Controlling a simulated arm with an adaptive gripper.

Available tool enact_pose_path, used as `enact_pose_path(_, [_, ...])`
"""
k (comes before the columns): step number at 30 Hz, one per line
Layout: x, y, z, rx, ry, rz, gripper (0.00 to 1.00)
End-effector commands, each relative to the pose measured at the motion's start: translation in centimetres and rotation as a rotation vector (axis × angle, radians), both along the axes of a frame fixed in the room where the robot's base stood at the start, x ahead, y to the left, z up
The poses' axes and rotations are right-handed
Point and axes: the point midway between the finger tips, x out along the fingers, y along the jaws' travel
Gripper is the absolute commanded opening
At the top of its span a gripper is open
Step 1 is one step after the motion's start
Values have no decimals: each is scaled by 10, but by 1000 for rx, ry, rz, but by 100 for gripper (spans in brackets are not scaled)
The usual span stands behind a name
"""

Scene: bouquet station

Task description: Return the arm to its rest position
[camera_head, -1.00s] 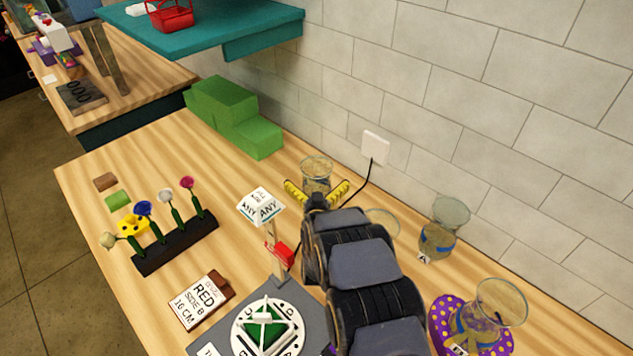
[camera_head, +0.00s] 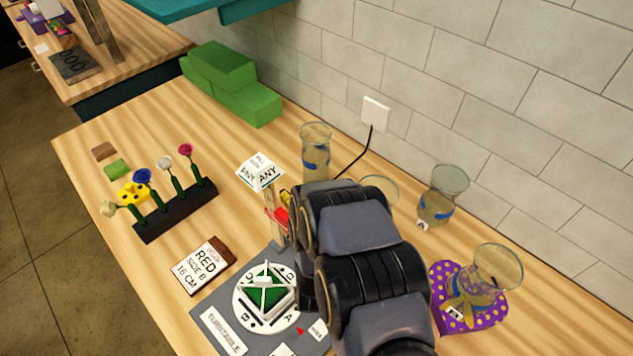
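My arm reaches in from the bottom right of the head view, over the right side of the wooden table (camera_head: 110,225). My gripper is almost wholly hidden behind the dark arm links. Only a small yellow piece, which may be a fingertip, shows at the left edge of the arm beside the red part on the sign post. I cannot see whether the gripper holds anything.
Glass vases stand near the wall: one behind the arm (camera_head: 315,152), one to the right (camera_head: 442,195), one on a purple dotted mat (camera_head: 445,315). A turntable (camera_head: 265,297), sign (camera_head: 260,171), flower rack (camera_head: 175,211) and green blocks (camera_head: 232,84) lie left.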

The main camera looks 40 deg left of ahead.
Motion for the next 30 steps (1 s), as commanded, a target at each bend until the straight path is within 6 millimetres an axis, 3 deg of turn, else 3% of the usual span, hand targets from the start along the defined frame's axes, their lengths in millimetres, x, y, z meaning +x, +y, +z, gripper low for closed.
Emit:
enact_pose_path(15, [0, 0, 0, 1, -1, 0, 99])
enact_pose_path(19, [10, 6, 11, 25, -4, -6, 99])
enact_pose_path(23, [38, 20, 48, 95, -14, -18, 99])
enact_pose_path(27, [85, 34, 117, 186, -41, -32, 99])
enact_pose_path(30, [120, 24, 160, 182, -17, -57, 99])
